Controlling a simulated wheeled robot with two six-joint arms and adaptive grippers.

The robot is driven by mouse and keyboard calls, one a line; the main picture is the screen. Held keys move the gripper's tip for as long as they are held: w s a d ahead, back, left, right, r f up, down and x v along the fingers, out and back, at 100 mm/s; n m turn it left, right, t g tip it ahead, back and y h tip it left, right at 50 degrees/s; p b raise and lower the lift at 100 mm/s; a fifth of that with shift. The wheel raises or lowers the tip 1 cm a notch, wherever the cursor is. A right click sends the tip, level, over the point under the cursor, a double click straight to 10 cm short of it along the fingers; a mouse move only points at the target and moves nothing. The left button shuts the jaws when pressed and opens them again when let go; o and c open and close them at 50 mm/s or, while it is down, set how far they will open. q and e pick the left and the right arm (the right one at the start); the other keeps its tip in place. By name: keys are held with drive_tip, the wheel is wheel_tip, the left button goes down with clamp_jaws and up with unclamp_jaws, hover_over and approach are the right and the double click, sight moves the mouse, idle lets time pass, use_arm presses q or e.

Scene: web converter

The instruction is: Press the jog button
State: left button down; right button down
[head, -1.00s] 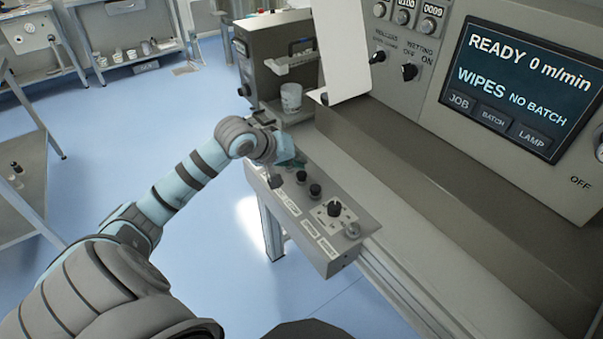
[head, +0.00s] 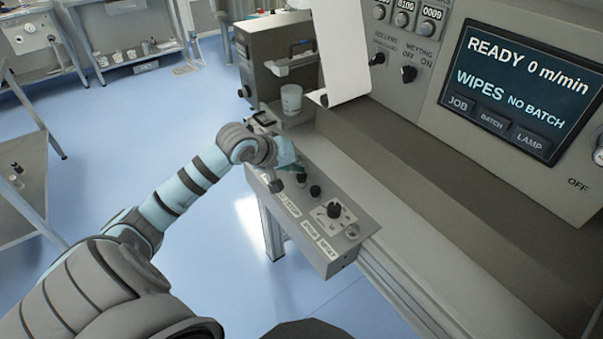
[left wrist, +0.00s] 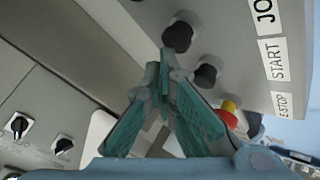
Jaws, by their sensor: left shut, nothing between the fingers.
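The jog button (left wrist: 180,33) is a round black push button beside the "JO…" label in the left wrist view. In the head view it is the black button (head: 315,191) nearest the speed knob on the slanted control panel. My left gripper (left wrist: 164,66) is shut and empty, its teal-padded fingertips close beside the jog button. I cannot tell whether they touch it. In the head view the left gripper (head: 297,167) is over the panel's far part, partly hidden by its wrist. My right gripper is not in view.
The black start button (left wrist: 207,73) and red emergency stop (left wrist: 230,110) sit close along the same panel. A speed knob (head: 335,210) is nearer. The screen (head: 520,80) reads READY, 0 m/min, WIPES, NO BATCH. A cup (head: 291,98) stands behind the panel.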

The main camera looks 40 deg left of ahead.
use_arm(q)
drive_tip(key=shift+f, duration=0.6)
idle(0.7)
idle(0.3)
drive_tip(key=shift+r+p, duration=1.05)
drive_tip(key=shift+p, duration=0.45)
wheel_tip(320, 180, up, 5)
drive_tip(key=p, duration=0.6)
drive_tip(key=shift+p, duration=0.35)
